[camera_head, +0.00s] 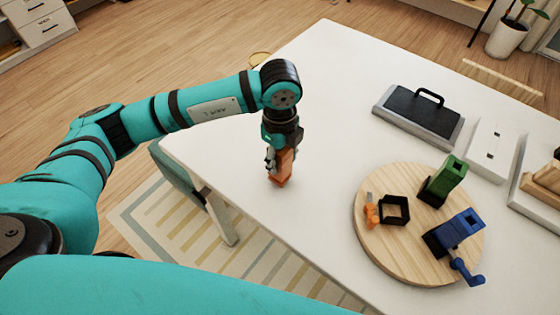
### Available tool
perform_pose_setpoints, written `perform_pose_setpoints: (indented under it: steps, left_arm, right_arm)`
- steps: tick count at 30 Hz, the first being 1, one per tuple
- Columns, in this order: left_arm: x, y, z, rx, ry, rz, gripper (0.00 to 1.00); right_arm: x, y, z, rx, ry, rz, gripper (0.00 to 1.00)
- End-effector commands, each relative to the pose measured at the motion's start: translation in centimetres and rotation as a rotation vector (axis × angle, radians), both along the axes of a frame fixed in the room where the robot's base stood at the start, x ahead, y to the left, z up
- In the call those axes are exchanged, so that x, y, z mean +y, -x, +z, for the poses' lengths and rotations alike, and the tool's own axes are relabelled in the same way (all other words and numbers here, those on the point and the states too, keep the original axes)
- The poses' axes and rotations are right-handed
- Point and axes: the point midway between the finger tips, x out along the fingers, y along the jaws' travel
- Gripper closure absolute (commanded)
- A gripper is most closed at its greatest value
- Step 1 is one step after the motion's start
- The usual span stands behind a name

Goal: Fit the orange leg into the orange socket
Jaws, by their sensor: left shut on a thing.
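My left gripper (279,160) points down over the white table, left of the round board, and is shut on the orange leg (281,172). The leg hangs below the fingers, its upper part partly hidden by them. I cannot tell whether its lower end touches the table. The round wooden board (400,262) carries an empty, open black square socket (394,210) with an orange part (371,212) at its left side; this looks like the orange socket. The leg is apart from it, to its left and farther back. My right gripper is not in view.
On the board, a green block (446,178) and a blue block (458,228) stand in black sockets; a blue crank (468,272) sticks out at the front. A black-topped case (420,115) and a white box (494,150) lie behind. Bare white table separates leg and board.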

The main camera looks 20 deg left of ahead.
Motion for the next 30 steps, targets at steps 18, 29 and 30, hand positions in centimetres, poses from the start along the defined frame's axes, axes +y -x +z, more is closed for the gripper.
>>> perform_pose_setpoints:
  steps: [18, 29, 30]
  left_arm:
    - [-6.4, 10.0, 2.8, -0.003, 0.003, -0.009, 1.00]
    - [-8.5, 13.4, 3.4, -0.002, 0.001, -0.001, 1.00]
    - [-8.5, 13.5, 3.5, -0.001, 0.000, -0.001, 1.00]
  right_arm:
    - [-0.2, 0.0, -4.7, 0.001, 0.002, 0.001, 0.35]
    - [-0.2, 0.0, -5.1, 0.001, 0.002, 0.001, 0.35]
    - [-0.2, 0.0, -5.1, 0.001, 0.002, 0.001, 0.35]
